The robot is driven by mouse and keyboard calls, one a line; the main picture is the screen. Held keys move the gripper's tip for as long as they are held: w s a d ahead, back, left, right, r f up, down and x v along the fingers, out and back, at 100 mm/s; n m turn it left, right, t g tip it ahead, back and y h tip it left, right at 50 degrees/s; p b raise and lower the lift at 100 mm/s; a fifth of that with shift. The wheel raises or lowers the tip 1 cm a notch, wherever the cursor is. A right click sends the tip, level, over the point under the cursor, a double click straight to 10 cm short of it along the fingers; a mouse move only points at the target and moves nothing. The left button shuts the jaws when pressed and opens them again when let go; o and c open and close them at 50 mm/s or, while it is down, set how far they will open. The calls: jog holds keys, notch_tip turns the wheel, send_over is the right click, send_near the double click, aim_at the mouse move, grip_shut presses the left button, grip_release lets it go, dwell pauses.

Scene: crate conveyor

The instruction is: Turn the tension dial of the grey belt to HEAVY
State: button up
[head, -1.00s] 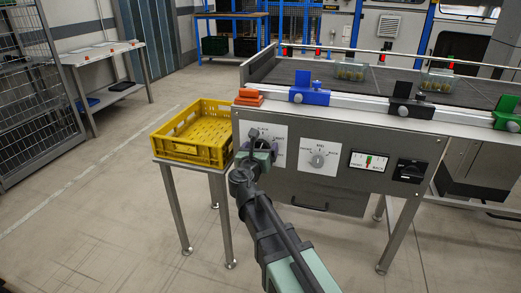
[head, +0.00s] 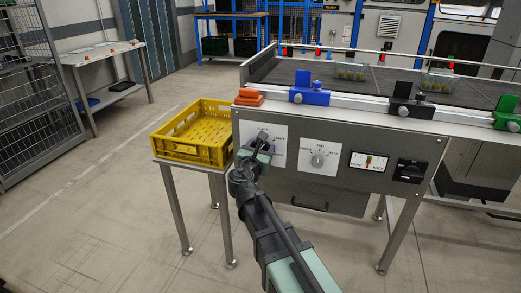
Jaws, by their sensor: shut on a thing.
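The grey belt (head: 312,75) runs along the top of a grey machine with a front control panel (head: 340,195). A white dial plate (head: 279,153) sits at the panel's left; its small lettering is partly covered and I cannot read it surely. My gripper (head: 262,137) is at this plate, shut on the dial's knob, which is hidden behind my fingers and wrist. I cannot tell the dial's setting. A second dial (head: 317,160) with a round knob is on a plate to the right, apart from my gripper.
A gauge (head: 368,162) and black switch (head: 409,171) are further right on the panel. A yellow crate (head: 190,150) on a stand is close left of my gripper. Blue (head: 310,93), black (head: 412,103) and green (head: 508,114) clamps line the belt's front rail. Jars stand on the belt.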

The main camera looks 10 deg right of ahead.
jog(key=m, duration=0.4)
jog(key=shift+m, duration=0.3)
jog(key=m, duration=0.3)
jog(key=shift+a+m, duration=0.1)
jog(key=shift+m, duration=0.2)
jog(key=m, duration=0.4)
jog(key=shift+m, duration=0.3)
jog(key=m, duration=0.4)
jog(key=shift+r, duration=0.1)
jog(key=o, duration=0.9)
